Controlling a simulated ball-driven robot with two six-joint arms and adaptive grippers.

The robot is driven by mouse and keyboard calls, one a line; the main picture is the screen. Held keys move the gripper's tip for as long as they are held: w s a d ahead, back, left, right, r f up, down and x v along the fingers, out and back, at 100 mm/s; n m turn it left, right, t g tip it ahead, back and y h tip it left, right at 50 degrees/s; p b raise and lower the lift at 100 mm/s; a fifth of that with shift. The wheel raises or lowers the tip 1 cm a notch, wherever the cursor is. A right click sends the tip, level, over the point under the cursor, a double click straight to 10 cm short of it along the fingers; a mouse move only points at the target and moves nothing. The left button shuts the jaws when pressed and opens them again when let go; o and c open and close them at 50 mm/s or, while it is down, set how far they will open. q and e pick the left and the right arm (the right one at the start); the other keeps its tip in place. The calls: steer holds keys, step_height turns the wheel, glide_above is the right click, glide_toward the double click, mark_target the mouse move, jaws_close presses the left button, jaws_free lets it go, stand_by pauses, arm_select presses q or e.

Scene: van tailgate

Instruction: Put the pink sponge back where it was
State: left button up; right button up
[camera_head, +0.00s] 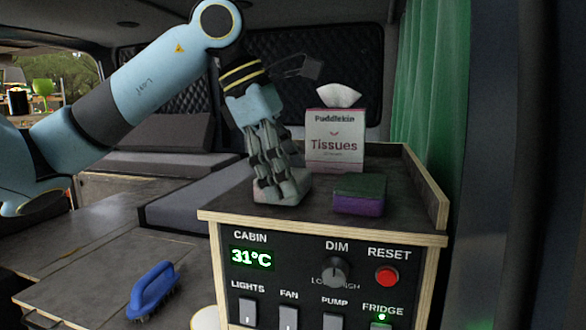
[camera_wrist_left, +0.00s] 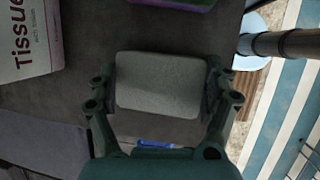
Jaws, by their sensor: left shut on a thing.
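My left gripper (camera_head: 282,183) reaches down over the left part of the cabinet top (camera_head: 320,216). It is shut on a pale grey, sponge-like block (camera_head: 291,188). In the left wrist view the block (camera_wrist_left: 160,84) sits between both fingers, its broad grey face towards the camera. My right gripper is not in view.
A tissue box (camera_head: 335,142) stands behind the sponges. A raised wooden rim (camera_head: 428,185) edges the cabinet's right side. The control panel (camera_head: 310,262) with a knob, switches and a red button faces front. A blue brush (camera_head: 153,288) lies on the lower surface at left.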

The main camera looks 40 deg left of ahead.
arm_select(q)
steer(key=o, duration=0.7)
steer(key=shift+f, duration=0.15)
steer(key=o, duration=0.4)
steer(key=shift+c, duration=0.2)
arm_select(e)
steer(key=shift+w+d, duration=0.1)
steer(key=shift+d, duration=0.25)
arm_select(q)
steer(key=shift+a+r, duration=0.1)
steer(key=shift+r, duration=0.3)
steer(key=b+v, duration=0.1)
steer(key=v, duration=1)
steer(key=shift+r+b, duration=0.3)
steer(key=shift+b, duration=0.1)
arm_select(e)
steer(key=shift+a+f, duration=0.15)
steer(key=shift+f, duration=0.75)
arm_select(q)
steer(key=shift+s+a, duration=0.1)
steer(key=shift+s, duration=0.05)
